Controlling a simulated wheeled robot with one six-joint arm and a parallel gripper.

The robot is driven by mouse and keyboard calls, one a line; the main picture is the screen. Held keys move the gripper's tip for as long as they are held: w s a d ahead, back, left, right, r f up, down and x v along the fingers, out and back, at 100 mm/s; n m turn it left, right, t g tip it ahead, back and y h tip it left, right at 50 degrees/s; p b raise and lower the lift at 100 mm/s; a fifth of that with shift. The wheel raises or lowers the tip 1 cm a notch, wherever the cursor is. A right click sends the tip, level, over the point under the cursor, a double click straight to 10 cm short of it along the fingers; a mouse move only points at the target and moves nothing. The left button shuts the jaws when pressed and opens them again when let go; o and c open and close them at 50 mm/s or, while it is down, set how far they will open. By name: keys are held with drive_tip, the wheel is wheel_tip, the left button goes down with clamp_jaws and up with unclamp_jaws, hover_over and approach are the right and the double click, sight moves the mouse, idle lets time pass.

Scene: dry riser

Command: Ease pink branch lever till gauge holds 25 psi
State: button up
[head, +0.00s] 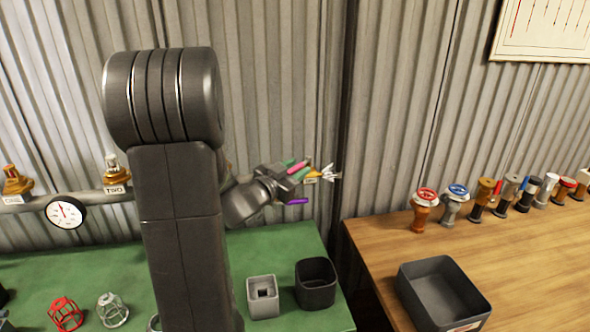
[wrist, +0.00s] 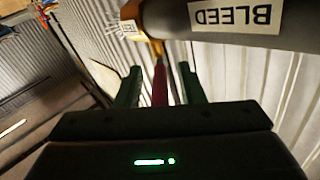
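The pink lever (head: 297,167) is at the pipe's right end, beyond my arm. In the wrist view the lever (wrist: 160,86) stands between my gripper's two green fingers, with a gap visible on each side. My gripper (wrist: 160,82) is open around it; the gripper also shows in the head view (head: 294,172). A brass fitting (wrist: 152,44) with a small label is at the lever's far end. The white-faced gauge (head: 66,212) hangs at the left; its red needle points near the top, and its numbers are too small to read.
A dark pipe with a BLEED label (wrist: 235,14) runs close above the fingers. White splayed streaks (head: 330,172) come off the fitting's end. A purple part (head: 297,201) sits below my gripper. A grey box (head: 262,297) and black bin (head: 315,284) stand on the green bench.

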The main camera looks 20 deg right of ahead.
clamp_jaws()
drive_tip(key=shift+w+a+r+m+g+h+p, duration=0.1)
drive_tip(key=shift+w+r+m+g+h+p, duration=0.1)
drive_tip(key=shift+w+m+g+h+p, duration=0.25)
drive_tip(key=shift+w+a+f+m+g+h+p, duration=0.1)
drive_tip(key=shift+w+m+g+h+p, duration=0.1)
drive_tip(key=shift+m+g+p, duration=0.45)
drive_tip(key=shift+w+a+f+m+g+h+p, duration=0.15)
drive_tip(key=shift+m+g, duration=0.15)
drive_tip(key=shift+g, duration=0.6)
drive_tip(key=shift+s+d, duration=0.1)
unclamp_jaws()
drive_tip(key=b+v, duration=0.2)
drive_tip(key=v, duration=1.1)
drive_tip(key=shift+a, duration=0.4)
drive_tip(key=shift+s, duration=0.1)
